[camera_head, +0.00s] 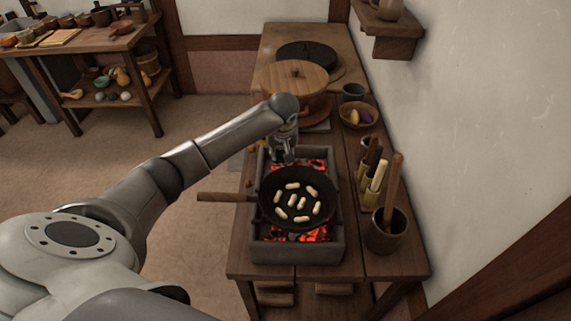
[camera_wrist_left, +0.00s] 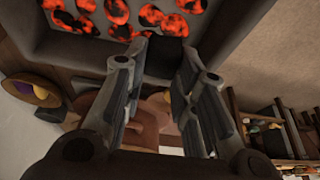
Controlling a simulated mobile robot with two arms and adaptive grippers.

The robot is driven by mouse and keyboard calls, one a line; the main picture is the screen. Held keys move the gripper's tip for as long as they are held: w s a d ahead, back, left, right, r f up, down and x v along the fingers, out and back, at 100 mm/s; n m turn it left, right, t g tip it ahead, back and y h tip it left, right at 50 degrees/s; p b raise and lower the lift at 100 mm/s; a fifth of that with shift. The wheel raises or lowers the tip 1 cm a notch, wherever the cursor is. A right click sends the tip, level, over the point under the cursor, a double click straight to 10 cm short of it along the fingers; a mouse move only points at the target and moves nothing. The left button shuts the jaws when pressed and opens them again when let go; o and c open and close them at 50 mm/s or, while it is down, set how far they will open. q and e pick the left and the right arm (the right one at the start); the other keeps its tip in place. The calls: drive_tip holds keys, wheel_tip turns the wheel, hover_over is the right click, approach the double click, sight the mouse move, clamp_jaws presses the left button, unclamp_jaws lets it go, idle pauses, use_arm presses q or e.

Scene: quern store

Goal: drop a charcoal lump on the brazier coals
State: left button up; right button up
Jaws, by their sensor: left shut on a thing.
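The grey brazier (camera_head: 295,254) stands on the wooden bench. Its glowing orange coals (camera_head: 315,235) show in front of and behind a black pan (camera_head: 298,218) that covers the middle. My left gripper (camera_head: 284,156) is over the brazier's far end, pointing down, just behind the pan. In the left wrist view the gripper (camera_wrist_left: 160,62) is shut on a dark blocky charcoal lump (camera_wrist_left: 163,56) between its fingertips. The coals (camera_wrist_left: 120,12) lie beyond the fingertips, at the top of that view, past the brazier's wall (camera_wrist_left: 90,50). My right gripper is out of view.
The pan holds several pale finger-shaped pieces, and its handle (camera_head: 222,197) juts left. A lidded wooden quern or pot (camera_head: 292,75) stands behind the brazier. A bowl (camera_head: 354,118) and a utensil pot (camera_head: 385,238) stand to the right, near the wall. Floor at left is free.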

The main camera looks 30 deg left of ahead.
sight(282, 162)
use_arm(q)
drive_tip(key=shift+d+f, duration=0.1)
drive_tip(key=shift+f, duration=2.35)
drive_tip(key=shift+f, duration=0.2)
drive_tip(key=o, duration=0.9)
drive_tip(key=shift+c, duration=0.2)
drive_tip(key=v, duration=1.2)
drive_tip(key=shift+r+p, duration=0.25)
drive_tip(key=shift+p, duration=0.1)
